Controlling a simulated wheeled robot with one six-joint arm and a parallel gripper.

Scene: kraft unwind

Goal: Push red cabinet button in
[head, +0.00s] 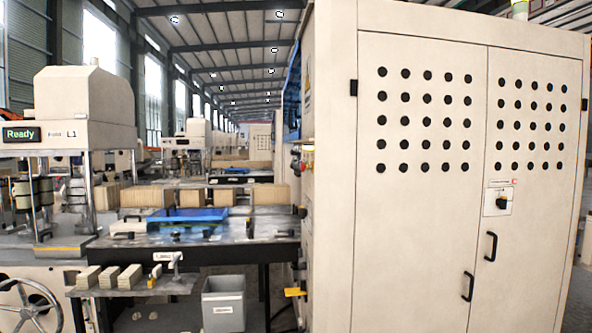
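The large cream cabinet (420,240) fills the right half of the head view. Its front has two doors with black handles and rows of dark round holes. On the right door is a light plate with a black rotary switch (502,202) and a small red mark above it. On the cabinet's narrow left side, seen nearly edge-on, small controls (308,150) stick out, with hints of red and yellow. They are too small and oblique for me to tell which one is the red button or whether it is pressed. My gripper is not in view.
A dark workbench (270,236) with a blue plate (188,214) stands left of the cabinet. A grey bin (223,304) is below it. A yellow part (295,292) juts out near the cabinet's lower left edge. A machine with a "Ready" display (20,134) stands at far left.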

